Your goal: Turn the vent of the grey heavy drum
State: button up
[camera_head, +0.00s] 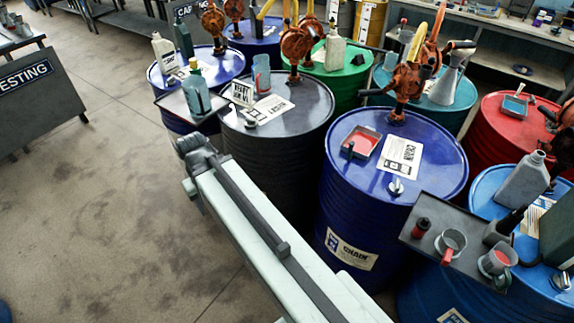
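The grey heavy drum (312,98) stands upright left of the middle, with a dark grey top. Its vent is a small metal fitting (251,123) near the front left of the top, beside a white paper sheet (270,107). A card reading "HEAVY" (237,94) stands behind the vent. An orange pump rises at the drum's back. My arm reaches up from the bottom edge, and its far joint is in front of and left of this drum, apart from the vent in the picture. I make out no gripper fingers.
A blue drum (440,165) stands close on the right, with a red-filled tray (362,142) and its own vent (396,187). A small side tray with a bottle (197,92) overhangs the grey drum's left edge. Open floor (100,190) lies to the left.

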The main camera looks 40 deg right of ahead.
aim_at(252, 123)
jog(key=u, duration=0.05)
jog(key=k, duration=0.5)
jog(key=z, duration=0.6)
jog(key=i, duration=1.25)
jog(key=u, duration=1.25)
